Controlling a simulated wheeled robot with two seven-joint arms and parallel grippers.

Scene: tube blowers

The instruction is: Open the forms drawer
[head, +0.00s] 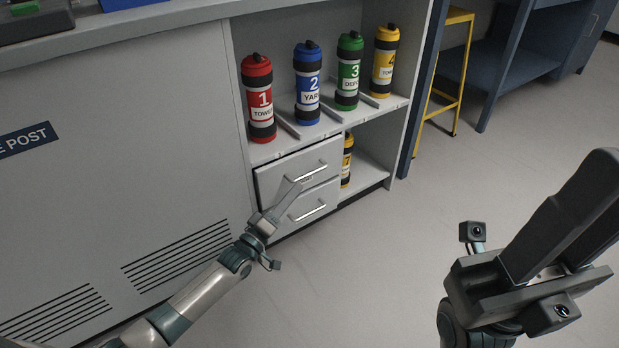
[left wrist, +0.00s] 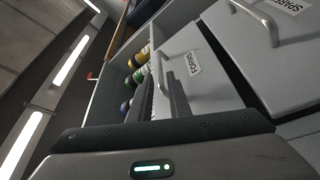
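The upper white drawer (head: 272,178), with a silver bar handle (head: 321,172), sits in the counter's lower part. In the left wrist view its front (left wrist: 208,88) carries a FORMS label. It looks shut or nearly so. My left gripper (head: 298,187) is at the upper drawer's front, by the handle's left end. In the left wrist view its fingers (left wrist: 158,88) stand apart with the FORMS handle (left wrist: 157,68) showing between them; contact cannot be told. My right gripper (head: 570,215) is raised at the right, away from the drawers; its finger gap is unclear.
The lower drawer (head: 282,222) has its own handle; the left wrist view shows its SPARES label (left wrist: 286,8). Several numbered tubes, such as red tube 1 (head: 259,98), stand on the shelf above. A yellow stool (head: 457,75) stands right. The floor in front is clear.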

